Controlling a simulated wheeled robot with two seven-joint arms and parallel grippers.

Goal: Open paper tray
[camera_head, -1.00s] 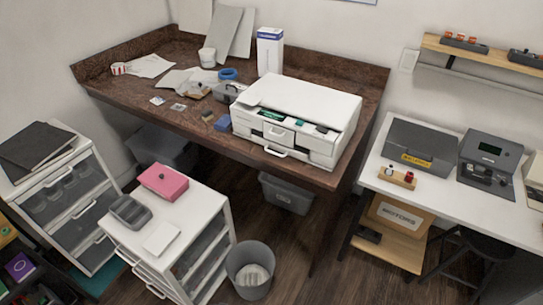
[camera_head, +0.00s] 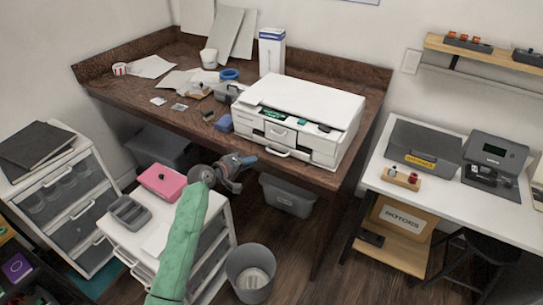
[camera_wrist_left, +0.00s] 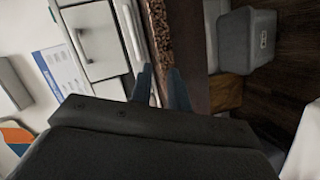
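A white printer (camera_head: 310,100) sits on the front right of the brown desk. The paper tray (camera_head: 300,151) is the low front section of the printer, with a white handle (camera_head: 278,153) at its lower left, and looks shut. My left gripper (camera_head: 250,161) is just in front of the desk edge, left of and slightly below that handle, apart from it. In the left wrist view its two fingers (camera_wrist_left: 161,88) are spread with a gap between them and nothing held. The printer front (camera_wrist_left: 95,40) fills the upper left there, beyond the fingertips. My right gripper is out of view.
The brown desk edge (camera_head: 180,118) runs below the printer. A blue block (camera_head: 224,123) lies left of it. A white drawer cart with a pink box (camera_head: 162,181) stands below my left arm. A grey bin (camera_head: 250,273) is on the floor.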

